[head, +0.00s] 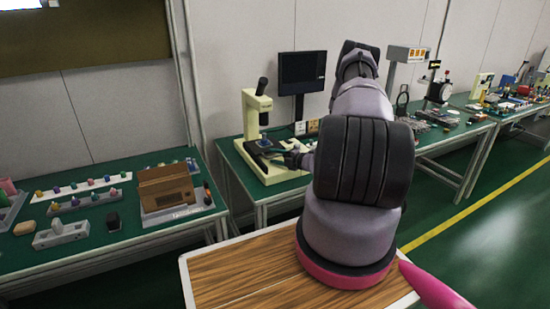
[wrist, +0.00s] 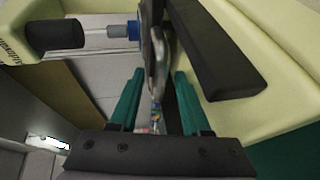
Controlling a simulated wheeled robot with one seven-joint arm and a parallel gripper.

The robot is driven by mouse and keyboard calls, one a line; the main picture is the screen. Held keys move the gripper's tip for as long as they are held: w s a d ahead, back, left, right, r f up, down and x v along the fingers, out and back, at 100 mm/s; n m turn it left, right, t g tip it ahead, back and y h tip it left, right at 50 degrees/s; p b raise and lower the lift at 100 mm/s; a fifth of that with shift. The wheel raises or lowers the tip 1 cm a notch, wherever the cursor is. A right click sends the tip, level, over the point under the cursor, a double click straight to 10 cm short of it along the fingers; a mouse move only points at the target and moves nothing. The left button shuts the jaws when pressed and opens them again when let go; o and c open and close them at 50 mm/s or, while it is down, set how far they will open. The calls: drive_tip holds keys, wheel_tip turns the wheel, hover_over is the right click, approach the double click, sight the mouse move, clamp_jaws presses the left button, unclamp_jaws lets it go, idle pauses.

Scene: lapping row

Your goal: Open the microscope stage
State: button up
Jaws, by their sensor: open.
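The microscope (head: 250,118) is cream-coloured with a black eyepiece tube and stands on the green bench in the head view. Its stage (head: 264,144) is a dark plate above the base. In the wrist view the microscope's cream body (wrist: 262,40) fills the right, and the dark stage (wrist: 215,50) runs along it. A black and grey tube with a blue ring (wrist: 133,30) is at upper left. My gripper (wrist: 158,78) has its teal fingers apart, with a thin grey curved piece (wrist: 160,55) and a dark edge showing between them. Contact cannot be told. In the head view my arm partly hides my gripper (head: 282,153).
A black monitor (head: 302,72) stands behind the microscope. The left bench (head: 90,240) holds a brown box (head: 166,188) and several small parts. A wooden-topped table (head: 235,270) is in front. More equipment stands on benches to the right, beside green floor.

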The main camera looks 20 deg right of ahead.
drive_tip(key=shift+w+a, duration=0.1)
drive_tip(key=shift+w, duration=0.05)
clamp_jaws()
idle(1.4)
